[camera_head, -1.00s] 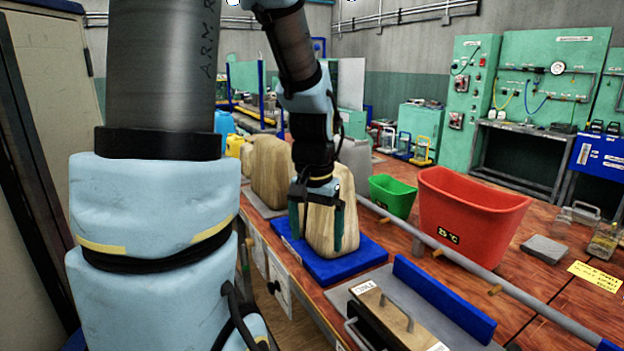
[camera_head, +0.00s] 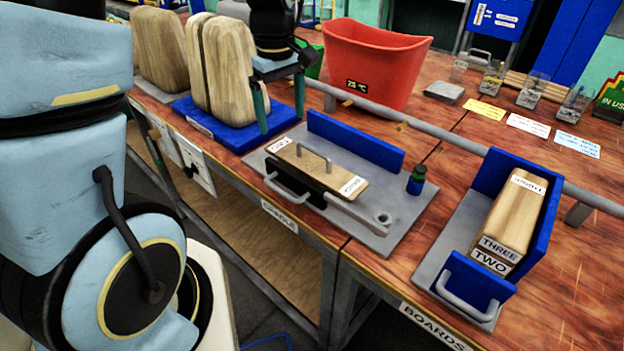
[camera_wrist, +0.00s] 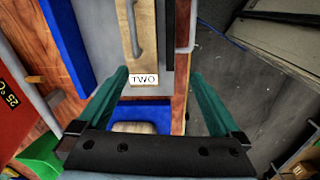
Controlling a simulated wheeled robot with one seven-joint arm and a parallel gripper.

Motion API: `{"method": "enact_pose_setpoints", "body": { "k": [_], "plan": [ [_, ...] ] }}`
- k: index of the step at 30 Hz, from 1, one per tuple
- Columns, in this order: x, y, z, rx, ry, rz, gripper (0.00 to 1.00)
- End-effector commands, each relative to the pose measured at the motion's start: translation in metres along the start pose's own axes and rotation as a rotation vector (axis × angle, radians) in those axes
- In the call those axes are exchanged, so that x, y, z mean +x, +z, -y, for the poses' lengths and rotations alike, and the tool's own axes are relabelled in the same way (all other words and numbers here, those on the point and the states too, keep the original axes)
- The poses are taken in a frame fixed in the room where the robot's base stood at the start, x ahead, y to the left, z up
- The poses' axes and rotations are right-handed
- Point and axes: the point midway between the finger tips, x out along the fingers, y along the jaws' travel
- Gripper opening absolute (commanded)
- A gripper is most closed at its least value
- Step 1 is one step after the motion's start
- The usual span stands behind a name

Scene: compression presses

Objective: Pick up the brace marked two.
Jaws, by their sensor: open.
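The brace marked two (camera_head: 325,168) is a flat wooden piece with a grey bar handle on top and white labels at its ends. It lies along a dark bar on a grey plate (camera_head: 402,206). The brace also shows at the top of the wrist view (camera_wrist: 142,25), its TWO label facing me. My gripper (camera_head: 281,106) is open and empty, fingers pointing down, over the blue mat beside the wooden blocks. It is apart from the brace, on its far left side. In the wrist view my open fingers (camera_wrist: 160,85) frame the area just below the label.
Tall wooden blocks (camera_head: 228,75) stand on the blue mat (camera_head: 208,134) at left. A blue upright strip (camera_head: 355,143) runs behind the brace. A blue-walled holder (camera_head: 549,222) at right holds boards labelled THREE and TWO. A red bin (camera_head: 375,60) and a grey rail (camera_head: 460,143) are behind.

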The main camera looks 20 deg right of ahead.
Motion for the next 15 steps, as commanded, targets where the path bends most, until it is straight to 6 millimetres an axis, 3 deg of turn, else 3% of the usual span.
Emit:
{"method": "enact_pose_setpoints", "body": {
  "k": [1, 3, 6, 10, 15],
  "plan": [
    [0.012, 0.012, -0.018, -0.023, -0.008, 0.005, 1.0],
    [0.018, 0.023, -0.034, -0.069, -0.016, 0.008, 1.0],
    [0.021, 0.034, -0.048, -0.112, -0.025, 0.01, 1.0],
    [0.029, 0.038, -0.053, -0.133, -0.031, 0.011, 1.0],
    [0.055, 0.039, -0.051, -0.134, -0.034, 0.012, 1.0]
  ]
}}
